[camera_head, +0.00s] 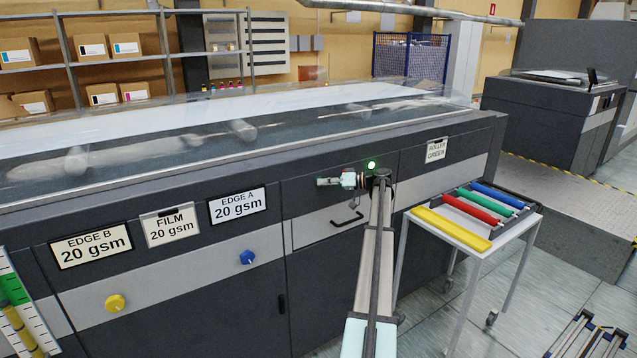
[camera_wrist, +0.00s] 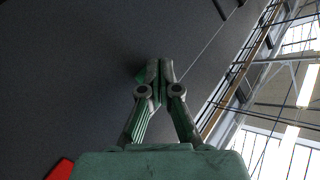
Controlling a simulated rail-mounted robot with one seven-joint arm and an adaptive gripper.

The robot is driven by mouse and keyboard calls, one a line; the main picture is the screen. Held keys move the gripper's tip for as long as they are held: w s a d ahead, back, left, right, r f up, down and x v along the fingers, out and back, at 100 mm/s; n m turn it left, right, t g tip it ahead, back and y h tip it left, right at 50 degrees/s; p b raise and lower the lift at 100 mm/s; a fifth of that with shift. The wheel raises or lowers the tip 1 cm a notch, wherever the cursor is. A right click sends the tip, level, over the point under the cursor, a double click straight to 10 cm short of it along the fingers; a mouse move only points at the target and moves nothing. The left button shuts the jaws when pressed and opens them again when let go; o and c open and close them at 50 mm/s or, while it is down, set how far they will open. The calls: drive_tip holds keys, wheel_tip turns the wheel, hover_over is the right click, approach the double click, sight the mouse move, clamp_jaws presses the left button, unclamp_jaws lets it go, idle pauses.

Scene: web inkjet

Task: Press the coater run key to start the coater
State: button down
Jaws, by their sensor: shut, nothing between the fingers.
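A small green lit round light (camera_head: 371,165) shows on the dark coater front in the head view, just above the end of my arm. I cannot tell whether it is the run key or a lamp. My gripper (camera_head: 322,182) appears to the left of the arm's end, in front of the panel. In the wrist view my gripper (camera_wrist: 154,72) has its fingers together and empty, close to a dark grey surface. A dim green patch (camera_wrist: 140,74) shows beside the fingertips, partly hidden by them. Whether they touch it I cannot tell.
A red part (camera_wrist: 60,170) shows at the wrist view's lower left. Below my gripper is a drawer handle (camera_head: 347,219). A white cart (camera_head: 462,232) with coloured rollers stands at the right. Blue (camera_head: 247,257) and yellow (camera_head: 115,302) knobs are on the front at left.

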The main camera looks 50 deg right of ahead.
drive_tip(key=shift+s+a, duration=0.2)
drive_tip(key=shift+s, duration=0.4)
drive_tip(key=shift+s+b, duration=0.1)
drive_tip(key=shift+b, duration=0.2)
drive_tip(key=shift+s+a+b, duration=0.25)
drive_tip(key=shift+s, duration=0.5)
drive_tip(key=shift+s+a+b, duration=0.25)
drive_tip(key=shift+s+a, duration=0.05)
drive_tip(key=shift+s, duration=0.5)
drive_tip(key=shift+s+a+b, duration=0.25)
drive_tip(key=shift+s, duration=0.5)
